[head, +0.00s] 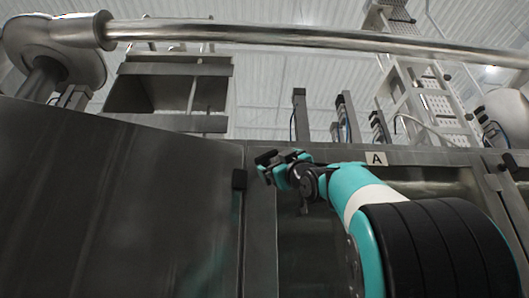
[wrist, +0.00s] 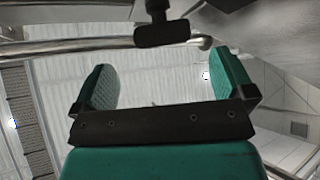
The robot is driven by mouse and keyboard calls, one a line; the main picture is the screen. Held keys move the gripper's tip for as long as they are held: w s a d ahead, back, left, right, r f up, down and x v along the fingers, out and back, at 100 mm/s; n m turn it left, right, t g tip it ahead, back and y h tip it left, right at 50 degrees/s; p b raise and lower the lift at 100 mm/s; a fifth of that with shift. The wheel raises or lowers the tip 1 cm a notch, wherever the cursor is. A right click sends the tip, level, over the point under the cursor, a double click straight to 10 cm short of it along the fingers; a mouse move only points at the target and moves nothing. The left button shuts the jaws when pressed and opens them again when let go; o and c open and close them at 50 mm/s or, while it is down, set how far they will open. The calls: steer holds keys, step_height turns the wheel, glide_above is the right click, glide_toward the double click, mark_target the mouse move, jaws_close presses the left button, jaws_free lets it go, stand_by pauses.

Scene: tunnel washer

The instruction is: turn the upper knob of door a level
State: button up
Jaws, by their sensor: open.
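A black T-shaped knob (wrist: 162,34) shows at the top of the wrist view, its crossbar roughly level in that picture. It lies between the two teal fingers in the picture and looks slightly beyond their tips. My gripper (wrist: 162,66) is open and empty, with a finger on each side of the knob's line. In the head view my gripper (head: 280,166) is at the upper left corner of door A (head: 305,245), below the edge with the "A" label (head: 376,159). There, the knob is hard to separate from the dark gripper parts. My arm hides much of the door.
A black block (head: 239,180) sits on the frame left of the gripper. A large dark panel (head: 110,200) fills the left. Another black knob (head: 510,166) is at the far right. A steel pipe (head: 300,35) crosses above.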

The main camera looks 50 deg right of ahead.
mark_target(267, 158)
steer(key=p+x, duration=0.4)
steer(key=x, duration=0.3)
steer(key=shift+r, duration=0.2)
steer(key=shift+w+d+r+p, duration=0.25)
steer(key=shift+w+r+p, duration=0.1)
steer(key=shift+w+p, duration=0.3)
steer(key=c, duration=0.9)
